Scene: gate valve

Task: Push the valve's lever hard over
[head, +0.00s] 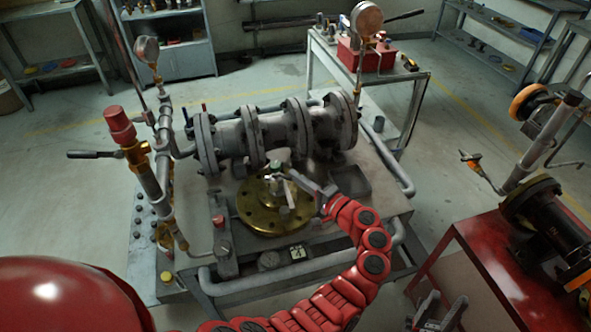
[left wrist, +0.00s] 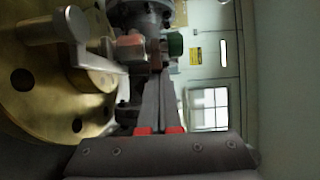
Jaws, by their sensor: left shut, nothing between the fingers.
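The valve has a round brass flange (head: 262,218) with bolt holes, lying flat on the grey bench top. A short pale grey lever (head: 291,192) stands over its middle. In the left wrist view the flange (left wrist: 22,55) fills the left side, with the lever (left wrist: 72,24) over it. My left gripper (head: 294,175) is shut and empty, its fingertips close beside the lever on the right. In the left wrist view the fingers (left wrist: 159,78) lie together, and I cannot tell whether they touch the lever. My right gripper (head: 440,309) is open and empty at the bottom right.
A large grey flanged pipe (head: 270,133) lies behind the brass flange. An upright pipe with a red cap (head: 119,120) stands at left. A shallow tray (head: 349,181) lies right of my left gripper. A red table (head: 470,275) stands at right.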

